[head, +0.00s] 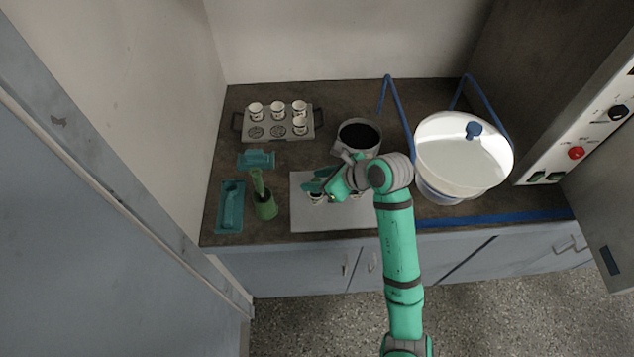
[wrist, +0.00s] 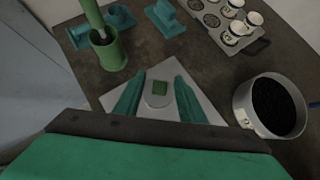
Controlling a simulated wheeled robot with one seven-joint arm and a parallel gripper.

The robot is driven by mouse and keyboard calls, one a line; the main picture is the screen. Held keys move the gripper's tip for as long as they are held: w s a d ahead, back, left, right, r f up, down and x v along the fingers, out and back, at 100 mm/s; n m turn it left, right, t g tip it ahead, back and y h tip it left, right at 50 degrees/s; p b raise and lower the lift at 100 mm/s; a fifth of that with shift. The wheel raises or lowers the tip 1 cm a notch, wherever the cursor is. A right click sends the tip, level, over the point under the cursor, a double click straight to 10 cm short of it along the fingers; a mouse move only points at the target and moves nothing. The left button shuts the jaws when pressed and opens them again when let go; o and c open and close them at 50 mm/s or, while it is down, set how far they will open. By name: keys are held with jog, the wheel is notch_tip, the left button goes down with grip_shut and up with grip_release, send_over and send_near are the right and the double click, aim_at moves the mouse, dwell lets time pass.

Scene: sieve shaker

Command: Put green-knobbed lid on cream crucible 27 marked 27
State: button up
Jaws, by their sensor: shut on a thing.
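My gripper (wrist: 158,88) is over the pale board (head: 300,215), its two teal fingers on either side of the green-knobbed lid (wrist: 159,89). The lid shows as a square green knob on a pale round disc, and I hold it between the fingers. In the head view my gripper (head: 322,186) is low over the board, and a cream crucible (head: 316,199) shows just below it, partly covered. I cannot read a number on it. Whether the lid touches the crucible is hidden.
A grey rack (head: 270,119) with several cream crucibles stands at the back left. A dark-filled pot (head: 359,137) is behind the board. A green cup (head: 266,207) and teal tray (head: 230,206) are left. A big white bowl (head: 464,152) is right.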

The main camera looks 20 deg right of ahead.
jog(key=shift+f, duration=0.75)
jog(key=shift+a+f, duration=0.15)
jog(key=shift+a, duration=0.15)
jog(key=shift+s+d, duration=0.1)
jog(key=shift+d, duration=0.25)
jog(key=o, duration=1)
jog(key=shift+f, duration=0.1)
jog(key=shift+o, duration=0.2)
jog(key=shift+a, duration=0.1)
